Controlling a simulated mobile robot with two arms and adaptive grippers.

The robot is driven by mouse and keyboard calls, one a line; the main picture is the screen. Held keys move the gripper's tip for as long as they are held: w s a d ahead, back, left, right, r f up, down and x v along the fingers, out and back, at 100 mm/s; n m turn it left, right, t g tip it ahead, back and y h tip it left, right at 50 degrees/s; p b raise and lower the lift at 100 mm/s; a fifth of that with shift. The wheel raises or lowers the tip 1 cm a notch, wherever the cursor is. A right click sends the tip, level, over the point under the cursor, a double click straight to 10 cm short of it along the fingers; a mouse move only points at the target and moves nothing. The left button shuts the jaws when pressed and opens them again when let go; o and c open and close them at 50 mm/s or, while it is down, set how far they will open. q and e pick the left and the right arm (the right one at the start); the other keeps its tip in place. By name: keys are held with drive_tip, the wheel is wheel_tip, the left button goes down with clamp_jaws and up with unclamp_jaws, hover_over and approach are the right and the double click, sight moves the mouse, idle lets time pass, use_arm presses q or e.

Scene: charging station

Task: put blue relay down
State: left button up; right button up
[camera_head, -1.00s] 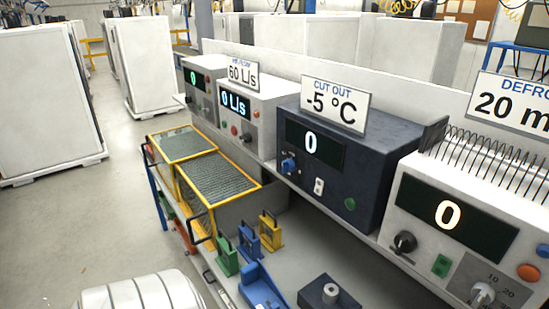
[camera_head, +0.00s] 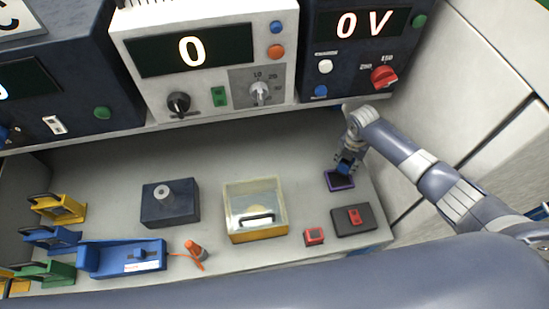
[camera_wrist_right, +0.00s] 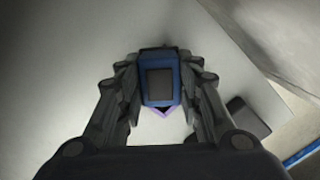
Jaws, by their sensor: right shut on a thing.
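My right gripper (camera_head: 346,163) reaches in from the right and is shut on the blue relay (camera_wrist_right: 161,68). In the right wrist view the relay is a blue block with a dark square face, between the two fingers. In the head view only a small blue part shows, mostly hidden by the gripper. A dark pad with a purple edge (camera_head: 340,182) lies on the bench right beneath it. I cannot tell whether the relay touches the pad. My left gripper is not in view.
A dark pad with a red block (camera_head: 354,217) lies just in front, with another red block (camera_head: 314,237) beside it. A clear-lidded yellow box (camera_head: 255,208) stands left of them. Instrument units (camera_head: 205,60) line the back shelf. The bench between box and purple-edged pad is clear.

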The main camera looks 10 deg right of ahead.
drive_tip(key=a, duration=1.4)
drive_tip(key=shift+s+a+b, duration=0.15)
drive_tip(key=shift+s+b, duration=0.05)
drive_tip(key=shift+b, duration=0.1)
drive_tip(key=shift+a, duration=0.45)
drive_tip(key=f+b, duration=0.1)
drive_tip(key=b, duration=0.1)
drive_tip(key=f+b, duration=0.1)
drive_tip(key=f, duration=0.1)
drive_tip(key=shift+s+a+b, duration=0.1)
drive_tip(key=shift+a+b, duration=0.3)
drive_tip(key=shift+f, duration=0.25)
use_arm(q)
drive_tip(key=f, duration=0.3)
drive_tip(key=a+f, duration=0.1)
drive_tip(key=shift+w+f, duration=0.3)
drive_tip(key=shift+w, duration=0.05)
use_arm(e)
drive_tip(key=shift+r, duration=0.1)
drive_tip(key=shift+f, duration=0.2)
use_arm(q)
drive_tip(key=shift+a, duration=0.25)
use_arm(e)
drive_tip(key=o, duration=1.1)
